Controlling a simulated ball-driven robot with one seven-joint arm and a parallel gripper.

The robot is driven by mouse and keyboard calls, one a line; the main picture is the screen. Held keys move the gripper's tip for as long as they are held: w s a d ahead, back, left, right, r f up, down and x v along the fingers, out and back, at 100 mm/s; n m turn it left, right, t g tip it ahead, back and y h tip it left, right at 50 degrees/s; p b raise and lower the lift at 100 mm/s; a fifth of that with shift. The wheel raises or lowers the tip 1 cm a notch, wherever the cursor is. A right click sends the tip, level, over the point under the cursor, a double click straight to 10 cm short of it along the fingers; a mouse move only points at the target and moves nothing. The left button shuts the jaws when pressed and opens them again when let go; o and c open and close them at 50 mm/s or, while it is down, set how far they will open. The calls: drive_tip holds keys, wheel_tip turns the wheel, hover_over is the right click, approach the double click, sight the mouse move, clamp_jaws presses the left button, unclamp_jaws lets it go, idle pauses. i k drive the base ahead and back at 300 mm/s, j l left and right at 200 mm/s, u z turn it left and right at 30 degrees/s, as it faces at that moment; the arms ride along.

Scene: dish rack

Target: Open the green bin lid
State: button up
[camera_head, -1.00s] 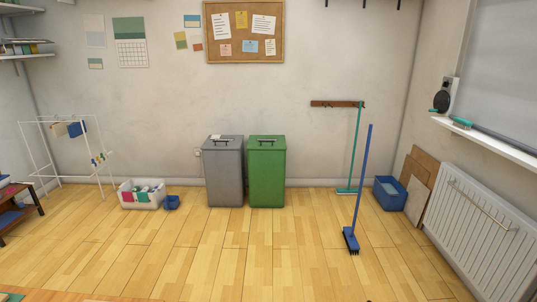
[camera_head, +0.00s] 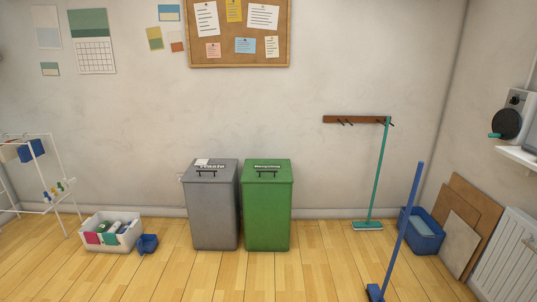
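The green bin (camera_head: 267,215) stands upright against the back wall, near the middle of the head view. Its green lid (camera_head: 267,170) is shut and carries a dark handle and a label that appears to read "Recycling". A grey bin (camera_head: 214,215) stands close on its left, with its lid also shut and a dark handle on it. My gripper is not in view, so its state and its distance from the lid do not show.
A white crate of bottles and cloths (camera_head: 112,232) and a small blue tub (camera_head: 148,244) sit left of the bins. A blue broom (camera_head: 402,235) leans at the right, with a blue crate (camera_head: 422,232) behind it. The floor (camera_head: 270,280) before the bins is clear.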

sight(255, 170)
drive_tip(key=i+u, duration=0.25)
drive_tip(key=i, duration=0.7)
drive_tip(key=i+l+u, duration=0.2)
drive_tip(key=i, duration=1.95)
drive_tip(key=i+l+u, duration=0.1)
drive_tip(key=i, duration=1.1)
